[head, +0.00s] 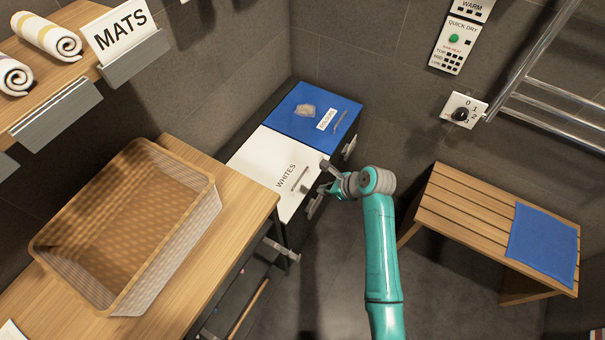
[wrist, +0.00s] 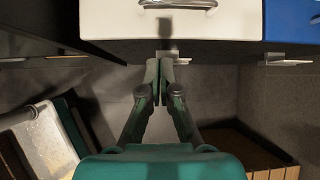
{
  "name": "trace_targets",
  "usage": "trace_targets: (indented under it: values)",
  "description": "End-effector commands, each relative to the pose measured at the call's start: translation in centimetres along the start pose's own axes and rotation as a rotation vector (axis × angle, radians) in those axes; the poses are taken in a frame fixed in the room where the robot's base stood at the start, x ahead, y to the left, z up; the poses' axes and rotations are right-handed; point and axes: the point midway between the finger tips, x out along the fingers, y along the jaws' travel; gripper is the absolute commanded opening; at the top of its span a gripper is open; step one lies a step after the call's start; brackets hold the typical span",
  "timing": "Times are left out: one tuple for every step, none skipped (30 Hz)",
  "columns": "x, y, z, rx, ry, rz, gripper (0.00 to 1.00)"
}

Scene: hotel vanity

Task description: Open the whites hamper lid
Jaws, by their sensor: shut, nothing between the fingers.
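The whites hamper has a white lid (head: 268,158) marked WHITES, lying flat and closed in the head view. A thin bar handle (head: 301,183) is on the lid near its front edge. My gripper (head: 328,180) is at the front edge of this lid. In the wrist view the white lid (wrist: 215,25) fills the top, with its metal handle (wrist: 178,4) cut by the upper edge. My gripper (wrist: 160,70) is shut and empty there, its fingertips just below the lid's front edge, near a small metal tab (wrist: 180,57). Whether they touch is unclear.
A blue lid (head: 300,108) adjoins behind the white one. A wooden counter (head: 245,205) with a large wicker basket (head: 205,215) stands at left. A slatted bench (head: 460,205) with a blue towel (head: 542,245) is at right. Open floor lies between.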

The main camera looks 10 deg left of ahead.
Motion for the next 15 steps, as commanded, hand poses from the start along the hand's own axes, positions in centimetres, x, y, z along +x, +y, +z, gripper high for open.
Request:
trace_targets:
  values:
    - [-0.2,-0.6,1.0,0.022,-0.002,0.018,0.00]
    - [-0.2,-0.7,1.3,0.035,-0.002,0.027,0.00]
    - [-0.3,-0.9,1.8,0.047,-0.002,0.037,0.00]
    - [-0.4,-1.0,2.0,0.055,-0.001,0.043,0.00]
    - [-0.4,-1.0,2.1,0.062,0.000,0.048,0.00]
    - [-0.3,-1.1,2.3,0.068,0.000,0.052,0.00]
    - [-0.2,-1.1,2.3,0.070,0.000,0.054,0.00]
    - [-0.1,-1.1,2.4,0.071,0.000,0.055,0.00]
    - [0.2,-1.1,2.4,0.071,0.000,0.056,0.00]
    - [0.5,-1.1,2.4,0.071,0.000,0.056,0.00]
    - [0.8,-1.0,2.4,0.072,0.000,0.056,0.00]
    - [1.3,-1.0,2.4,0.072,0.001,0.056,0.00]
    - [1.8,-1.0,2.4,0.071,0.001,0.056,0.00]
    - [2.3,-0.9,2.3,0.072,0.001,0.056,0.00]
    - [3.0,-0.9,2.4,0.071,0.001,0.057,0.00]
